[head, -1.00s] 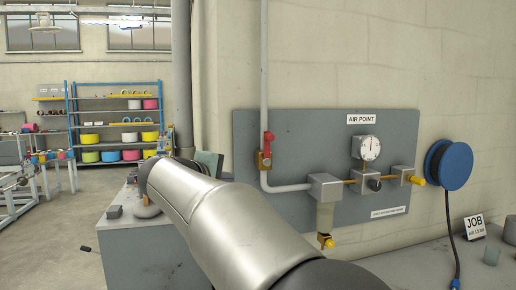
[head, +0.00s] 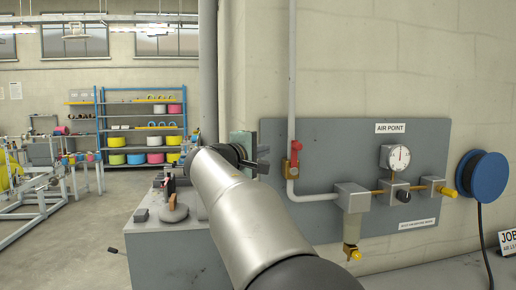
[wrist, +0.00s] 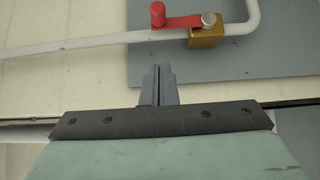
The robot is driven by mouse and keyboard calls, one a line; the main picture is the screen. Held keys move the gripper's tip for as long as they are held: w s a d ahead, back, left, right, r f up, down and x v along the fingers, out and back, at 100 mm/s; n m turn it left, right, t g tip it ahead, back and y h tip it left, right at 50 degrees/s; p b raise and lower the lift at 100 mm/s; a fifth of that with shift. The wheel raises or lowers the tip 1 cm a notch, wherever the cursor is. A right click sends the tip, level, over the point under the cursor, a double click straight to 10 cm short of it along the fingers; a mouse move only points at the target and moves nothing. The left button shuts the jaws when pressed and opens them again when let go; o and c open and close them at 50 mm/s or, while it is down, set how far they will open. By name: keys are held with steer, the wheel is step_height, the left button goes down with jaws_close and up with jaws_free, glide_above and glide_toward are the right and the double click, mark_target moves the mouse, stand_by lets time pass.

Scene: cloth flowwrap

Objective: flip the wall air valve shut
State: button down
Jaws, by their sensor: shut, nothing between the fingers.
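The wall air valve has a red lever (head: 296,150) with a red knob on a brass body (head: 291,171). It sits on the white pipe at the left of the grey panel. The lever lies along the vertical pipe, knob end up. In the wrist view the red lever (wrist: 185,22) and brass body (wrist: 206,38) are at the top, just beyond my fingertips. My gripper (wrist: 158,70) is shut and empty, apart from the valve. In the head view my gripper (head: 264,162) is left of the valve, partly hidden by my arm.
The grey panel (head: 330,150) also carries a gauge (head: 398,157), a regulator and a filter bowl. A blue hose reel (head: 484,177) hangs at right. A grey bench (head: 165,245) stands at lower left. Shelves (head: 145,125) stand far behind. Little space separates my fingers from the pipe.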

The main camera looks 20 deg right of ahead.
mark_target(293, 145)
steer(key=shift+w+d+p, duration=0.35)
steer(key=shift+d, duration=1)
steer(key=shift+w+d+p, duration=0.4)
steer(key=shift+d, duration=0.9)
steer(key=shift+w+d+p, duration=0.35)
steer(key=shift+d, duration=1)
steer(key=shift+r, duration=0.15)
